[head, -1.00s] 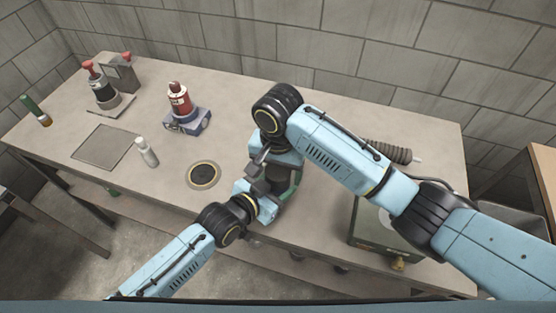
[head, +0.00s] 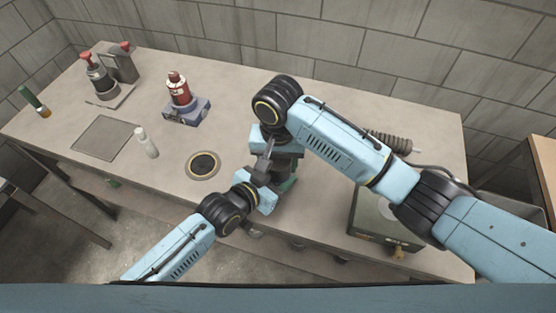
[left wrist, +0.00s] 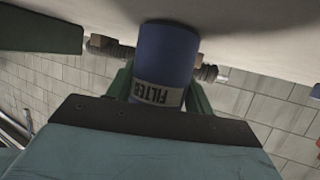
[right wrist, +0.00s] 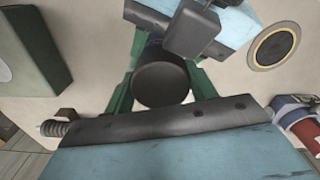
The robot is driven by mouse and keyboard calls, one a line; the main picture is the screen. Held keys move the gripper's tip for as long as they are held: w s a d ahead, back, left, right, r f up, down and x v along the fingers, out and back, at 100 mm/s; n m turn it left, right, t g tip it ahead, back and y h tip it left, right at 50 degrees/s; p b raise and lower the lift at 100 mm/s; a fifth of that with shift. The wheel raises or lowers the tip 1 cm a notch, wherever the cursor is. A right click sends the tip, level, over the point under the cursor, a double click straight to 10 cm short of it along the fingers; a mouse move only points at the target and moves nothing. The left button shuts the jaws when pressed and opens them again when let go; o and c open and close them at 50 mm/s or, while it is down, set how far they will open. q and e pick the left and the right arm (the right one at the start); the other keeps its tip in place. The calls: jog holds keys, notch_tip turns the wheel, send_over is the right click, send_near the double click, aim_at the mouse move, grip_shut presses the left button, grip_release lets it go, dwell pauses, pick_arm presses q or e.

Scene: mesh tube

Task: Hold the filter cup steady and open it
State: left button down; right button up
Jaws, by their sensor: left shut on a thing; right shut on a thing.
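The filter cup is a blue cylinder (left wrist: 165,50) with a "FILTER" label in the left wrist view. My left gripper (left wrist: 160,85) is shut on its body, green fingers on both sides. In the right wrist view the round dark top of the cup (right wrist: 160,84) lies between the green fingers of my right gripper (right wrist: 160,75), which is shut on it. In the head view my right gripper (head: 284,152) is above and my left gripper (head: 277,183) is below it; together they hide most of the cup. I cannot tell whether the top is loosened.
A green box (head: 375,225) stands right of the grippers, with a ribbed tube (head: 390,142) behind it. Left are a round plate (head: 203,164), a white bottle (head: 147,142) and a red bottle on a blue base (head: 186,108). The front table edge is close.

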jog(key=shift+n, duration=0.3)
jog(key=o, duration=1.1)
